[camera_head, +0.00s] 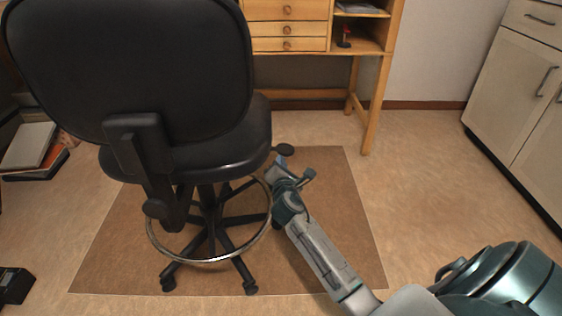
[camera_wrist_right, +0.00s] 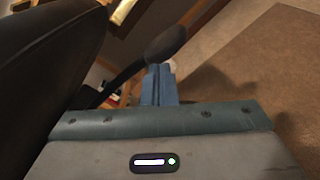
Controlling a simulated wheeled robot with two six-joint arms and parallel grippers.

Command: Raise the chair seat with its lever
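The black office chair (camera_head: 130,70) stands with its back toward me, its seat (camera_head: 225,150) over a five-star base. Its lever is a dark rod ending in a flat round paddle (camera_head: 284,149), sticking out right of the seat. In the right wrist view the paddle (camera_wrist_right: 166,44) is just beyond the fingertips, and its rod runs down left toward the seat. My right gripper (camera_head: 277,165) is beside the seat, close to the paddle. Its blue fingers (camera_wrist_right: 160,82) are together with nothing visible between them. I cannot tell whether they touch the lever. My left gripper is out of view.
A metal foot ring (camera_head: 210,260) circles the chair's column, near my right arm. The chair stands on a brown mat (camera_head: 340,210). A wooden desk (camera_head: 375,85) is behind, and white cabinets (camera_head: 515,85) are at right. Floor between them is clear.

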